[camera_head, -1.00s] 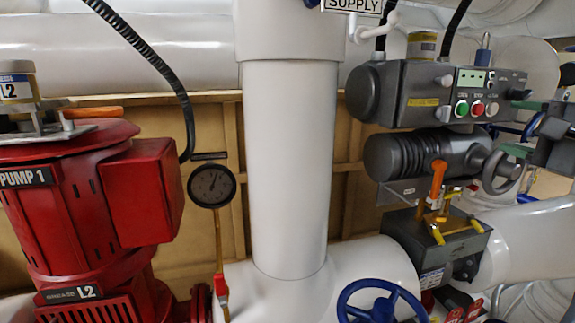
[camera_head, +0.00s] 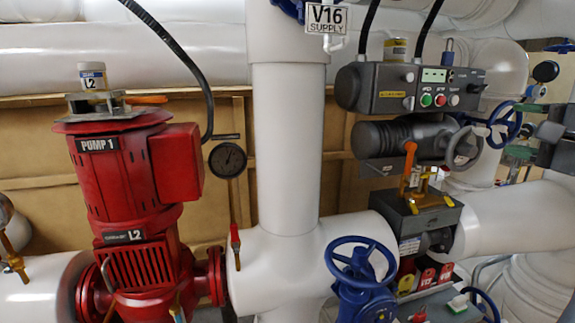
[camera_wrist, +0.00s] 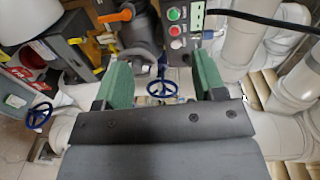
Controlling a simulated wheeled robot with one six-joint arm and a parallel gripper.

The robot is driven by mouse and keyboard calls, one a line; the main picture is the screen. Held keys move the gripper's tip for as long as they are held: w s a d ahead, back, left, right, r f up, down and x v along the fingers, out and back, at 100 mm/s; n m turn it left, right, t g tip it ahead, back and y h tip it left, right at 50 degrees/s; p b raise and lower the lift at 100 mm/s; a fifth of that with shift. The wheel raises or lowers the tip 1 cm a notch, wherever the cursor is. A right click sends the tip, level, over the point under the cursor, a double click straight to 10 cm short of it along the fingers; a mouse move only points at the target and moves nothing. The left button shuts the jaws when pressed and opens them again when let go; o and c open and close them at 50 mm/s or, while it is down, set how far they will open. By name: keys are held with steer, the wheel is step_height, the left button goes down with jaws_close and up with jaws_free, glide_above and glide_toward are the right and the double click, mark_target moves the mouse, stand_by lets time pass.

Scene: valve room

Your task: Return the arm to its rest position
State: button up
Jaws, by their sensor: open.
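My gripper (camera_wrist: 163,82) shows in the wrist view as two green fingers standing well apart. It is open and nothing is held between them. A blue handwheel and pale pipework show through the gap, beyond the fingers. In the head view my gripper (camera_head: 525,130) is at the right edge, with its green fingertips pointing left. It is to the right of the grey actuator box (camera_head: 425,88) with green and red buttons, and looks clear of it. Most of my arm is outside the head view.
A red pump (camera_head: 130,190) stands left, beside a round gauge (camera_head: 227,160). A white vertical pipe (camera_head: 287,150) stands mid-view under a V16 SUPPLY sign (camera_head: 327,19). A blue handwheel (camera_head: 362,262), an orange lever (camera_head: 408,168) and red lockout tags (camera_head: 426,280) are right of it.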

steer(key=d+f+g+h, duration=0.2)
steer(key=d+f+g, duration=0.15)
steer(key=f, duration=0.75)
steer(key=w+a+f+n+g, duration=0.15)
steer(key=a+f+g, duration=0.4)
steer(key=f, duration=0.65)
steer(key=s+a+f+n+g, duration=0.2)
steer(key=a+f+n, duration=0.5)
steer(key=a, duration=0.5)
steer(key=s+a+f+n+g, duration=0.2)
steer(key=a+f+n, duration=0.5)
steer(key=a, duration=0.5)
step_height(320, 180, down, 3)
steer(key=shift+s+r+n, duration=0.2)
steer(key=shift+s+n, duration=0.15)
steer(key=shift+s, duration=0.55)
steer(key=shift+a, duration=0.1)
